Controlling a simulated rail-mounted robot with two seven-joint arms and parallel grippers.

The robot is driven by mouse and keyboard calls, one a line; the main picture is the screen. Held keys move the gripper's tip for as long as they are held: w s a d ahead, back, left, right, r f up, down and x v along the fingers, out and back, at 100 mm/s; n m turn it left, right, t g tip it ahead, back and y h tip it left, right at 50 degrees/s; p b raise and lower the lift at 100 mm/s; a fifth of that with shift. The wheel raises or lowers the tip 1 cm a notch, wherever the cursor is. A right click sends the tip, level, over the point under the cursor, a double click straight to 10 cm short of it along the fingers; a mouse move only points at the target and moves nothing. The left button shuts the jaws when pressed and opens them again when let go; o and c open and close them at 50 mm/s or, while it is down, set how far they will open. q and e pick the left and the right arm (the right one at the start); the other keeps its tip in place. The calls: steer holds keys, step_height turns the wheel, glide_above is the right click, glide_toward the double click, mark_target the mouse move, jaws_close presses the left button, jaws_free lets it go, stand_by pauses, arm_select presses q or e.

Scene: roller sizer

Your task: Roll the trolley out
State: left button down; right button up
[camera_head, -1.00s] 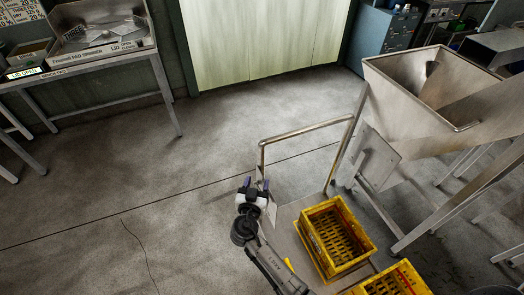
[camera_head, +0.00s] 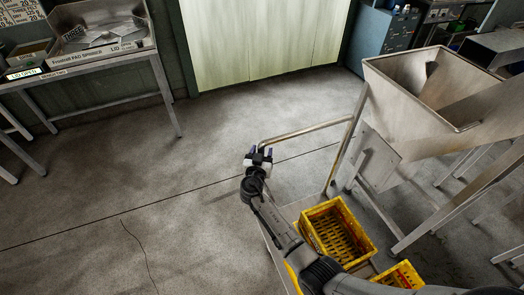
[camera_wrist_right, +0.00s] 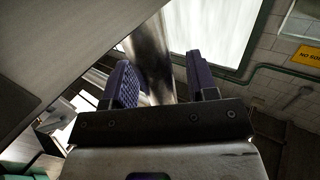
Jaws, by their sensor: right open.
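The trolley has a flat grey deck (camera_head: 292,209) and a bent metal tube handle (camera_head: 308,131) rising at its far end. Two yellow crates ride on it, a nearer one (camera_head: 401,277) and a farther one (camera_head: 343,258). My right gripper (camera_head: 259,151) is open at the left corner of the handle. In the right wrist view, the shiny handle tube (camera_wrist_right: 152,55) shows between the two dark padded fingers (camera_wrist_right: 163,85). I cannot tell whether they touch it. My right arm hides part of the deck and the handle's left post. My left gripper is out of view.
A steel hopper (camera_head: 415,110) on legs stands close to the right of the trolley. A workbench (camera_head: 110,67) is at the upper left, and pale double doors (camera_head: 265,40) are at the back. The floor (camera_head: 130,180) to the left and ahead is clear.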

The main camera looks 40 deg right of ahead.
steer(key=shift+w+d, duration=0.25)
steer(key=shift+d, duration=0.05)
steer(key=shift+c, duration=0.5)
jaws_close()
